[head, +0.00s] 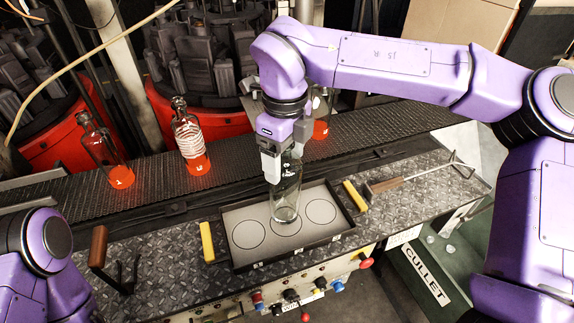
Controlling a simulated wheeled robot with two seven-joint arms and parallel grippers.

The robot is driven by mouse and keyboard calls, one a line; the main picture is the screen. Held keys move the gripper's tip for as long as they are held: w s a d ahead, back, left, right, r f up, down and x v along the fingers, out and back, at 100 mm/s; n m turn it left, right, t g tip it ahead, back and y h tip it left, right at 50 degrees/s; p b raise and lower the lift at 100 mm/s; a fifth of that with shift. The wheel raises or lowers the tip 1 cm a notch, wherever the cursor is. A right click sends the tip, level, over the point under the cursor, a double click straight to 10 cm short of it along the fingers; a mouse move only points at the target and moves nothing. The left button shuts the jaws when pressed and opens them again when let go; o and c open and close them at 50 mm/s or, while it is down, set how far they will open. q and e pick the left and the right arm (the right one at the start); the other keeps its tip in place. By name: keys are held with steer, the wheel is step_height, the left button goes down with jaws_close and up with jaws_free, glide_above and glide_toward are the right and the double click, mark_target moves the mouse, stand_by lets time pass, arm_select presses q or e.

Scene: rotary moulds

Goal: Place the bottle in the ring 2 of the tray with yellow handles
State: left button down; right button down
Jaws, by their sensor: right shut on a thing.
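The tray with yellow handles (240,266) lies on the metal bench, with a yellow handle (207,242) at its left and another (355,195) at its right. Three dark rings are drawn in a row on its pale floor. A clear glass bottle (286,200) is upright over the middle ring, its base overlapping that ring in the picture; I cannot tell whether it touches the tray floor. My right gripper (283,168) is shut on the bottle's upper part, hiding its neck. The left ring (249,234) and right ring (320,211) are empty. My left gripper is out of view.
Other bottles, one at far left (104,155) and one with a white pattern (188,140), stand on the dark conveyor (235,150); another is partly hidden behind my right arm. A wooden-handled tool (98,247) lies left of the tray, a scraper-like tool (400,182) right.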

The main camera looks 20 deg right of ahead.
steer(key=shift+w+d+f, duration=0.1)
steer(key=shift+d+f, duration=0.1)
steer(key=shift+f, duration=1.65)
jaws_free()
step_height(320, 180, up, 12)
steer(key=shift+r, duration=0.15)
